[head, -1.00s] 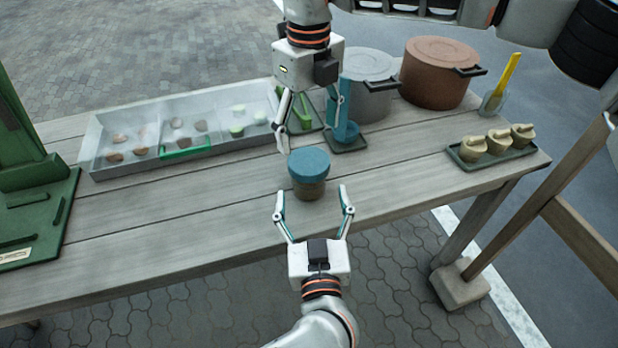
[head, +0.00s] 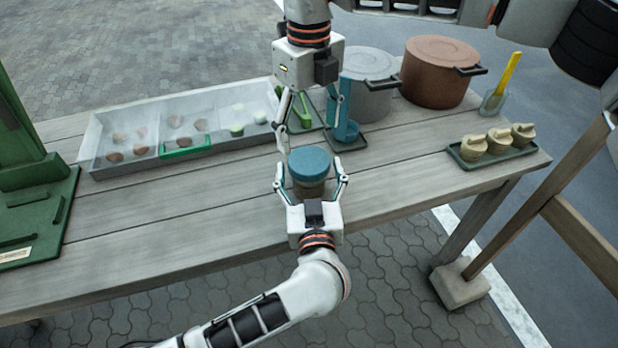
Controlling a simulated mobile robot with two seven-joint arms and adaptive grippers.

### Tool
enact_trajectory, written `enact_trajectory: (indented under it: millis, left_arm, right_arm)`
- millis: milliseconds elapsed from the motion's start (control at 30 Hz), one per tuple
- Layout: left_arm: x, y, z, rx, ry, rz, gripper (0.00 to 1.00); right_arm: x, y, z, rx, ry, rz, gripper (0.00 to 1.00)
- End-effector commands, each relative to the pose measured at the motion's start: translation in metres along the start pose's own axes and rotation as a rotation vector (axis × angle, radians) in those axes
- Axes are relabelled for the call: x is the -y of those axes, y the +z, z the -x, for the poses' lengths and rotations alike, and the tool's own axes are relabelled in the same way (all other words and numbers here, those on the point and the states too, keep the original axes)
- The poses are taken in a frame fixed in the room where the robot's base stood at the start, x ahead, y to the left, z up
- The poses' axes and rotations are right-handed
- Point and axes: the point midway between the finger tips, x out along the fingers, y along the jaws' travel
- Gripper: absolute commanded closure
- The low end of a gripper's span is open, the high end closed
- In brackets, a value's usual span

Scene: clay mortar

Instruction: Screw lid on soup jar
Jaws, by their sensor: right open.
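The soup jar (head: 309,190) stands upright on the wooden table with a blue lid (head: 309,163) sitting on its top. I cannot tell how tightly the lid sits. My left gripper (head: 311,172) reaches in from the front, with one finger on each side of the jar just below the lid. Its fingers look spread, with small gaps to the jar. My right gripper (head: 309,140) hangs from above, just behind the lid, pointing down with its fingers open and empty. Its right finger overlaps a blue upright holder in the picture.
A divided tray (head: 165,149) with food pieces lies at the left back. A grey pot (head: 372,98), a brown pot (head: 437,75) and the blue holder (head: 347,130) stand behind. A dark tray with several small pots (head: 497,142) is at right. The table's front is clear.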

Motion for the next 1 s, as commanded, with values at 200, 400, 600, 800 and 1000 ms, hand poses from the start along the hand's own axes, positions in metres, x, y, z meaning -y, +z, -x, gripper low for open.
enact_trajectory:
  millis: [200, 400, 600, 800, 1000]
  left_arm:
    - [0.0001, 0.0001, 0.0002, 0.000, 0.000, 0.000, 0.79]
    - [0.0001, 0.0000, 0.0002, 0.000, 0.000, 0.000, 1.00]
    - [0.0001, 0.0000, 0.0003, 0.000, 0.000, 0.000, 1.00]
    - [0.0000, 0.0001, 0.0003, 0.000, 0.000, 0.000, 1.00]
    - [0.0000, 0.0000, 0.0003, 0.000, 0.000, 0.000, 1.00]
  right_arm:
    - [0.0000, 0.0000, 0.0000, 0.000, 0.000, 0.000, 0.26]
    - [-0.0003, 0.0000, 0.0000, 0.000, 0.001, 0.034, 0.26]
    - [-0.0005, 0.0000, -0.0005, -0.001, 0.001, 0.262, 0.26]
    - [-0.0004, 0.0003, -0.0003, 0.000, 0.001, 0.555, 0.26]
    - [-0.0002, 0.0002, -0.0004, -0.001, 0.001, 0.740, 0.26]
